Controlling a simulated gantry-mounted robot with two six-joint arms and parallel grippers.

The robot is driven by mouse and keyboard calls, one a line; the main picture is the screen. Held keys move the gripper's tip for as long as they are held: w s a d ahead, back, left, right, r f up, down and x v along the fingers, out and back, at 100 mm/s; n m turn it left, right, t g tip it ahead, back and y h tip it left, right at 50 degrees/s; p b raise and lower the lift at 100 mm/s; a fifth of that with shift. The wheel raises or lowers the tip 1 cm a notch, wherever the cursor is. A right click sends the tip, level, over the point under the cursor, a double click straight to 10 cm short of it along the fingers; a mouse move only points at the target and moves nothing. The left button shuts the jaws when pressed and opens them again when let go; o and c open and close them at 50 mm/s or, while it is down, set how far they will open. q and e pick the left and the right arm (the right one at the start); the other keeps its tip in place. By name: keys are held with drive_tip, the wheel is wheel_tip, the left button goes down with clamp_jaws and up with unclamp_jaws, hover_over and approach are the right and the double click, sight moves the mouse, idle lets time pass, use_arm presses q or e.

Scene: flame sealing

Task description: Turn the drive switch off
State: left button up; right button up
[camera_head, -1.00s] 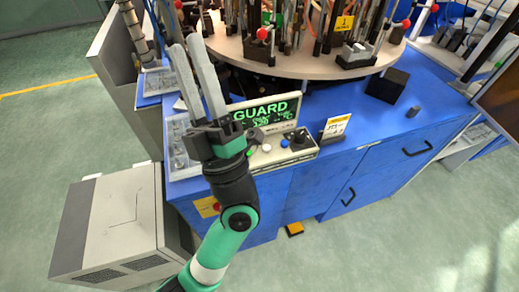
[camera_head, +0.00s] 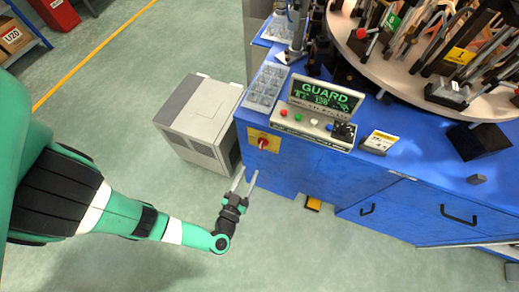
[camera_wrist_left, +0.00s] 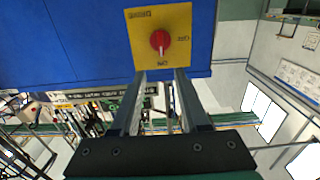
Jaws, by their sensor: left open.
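The drive switch is a red rotary knob (camera_head: 263,143) on a yellow plate (camera_head: 253,134) on the blue cabinet's front, near its left end. In the left wrist view the knob (camera_wrist_left: 160,41) shows a pale mark, and the yellow plate (camera_wrist_left: 180,18) carries small labels that appear upside down. My left gripper (camera_head: 246,175) is open and empty, below and slightly left of the switch in the head view. In the left wrist view the parted fingers (camera_wrist_left: 160,78) point toward the knob, apart from it. My right gripper is not in view.
A control panel (camera_head: 312,126) with buttons and a green "GUARD" display (camera_head: 325,96) stands on the blue cabinet (camera_head: 300,165). A grey box unit (camera_head: 198,120) stands on the floor to the left. A round table (camera_head: 400,65) with tooling is above right.

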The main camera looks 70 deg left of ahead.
sight(260, 146)
use_arm(q)
drive_tip(key=b+x, duration=0.2)
drive_tip(key=x, duration=0.7)
drive_tip(key=shift+w+a+b, duration=0.1)
drive_tip(key=shift+a+b, duration=0.2)
drive_tip(key=shift+b, duration=0.05)
drive_tip(key=shift+w+a, duration=0.35)
drive_tip(key=shift+w, duration=0.05)
drive_tip(key=shift+c, duration=0.2)
clamp_jaws()
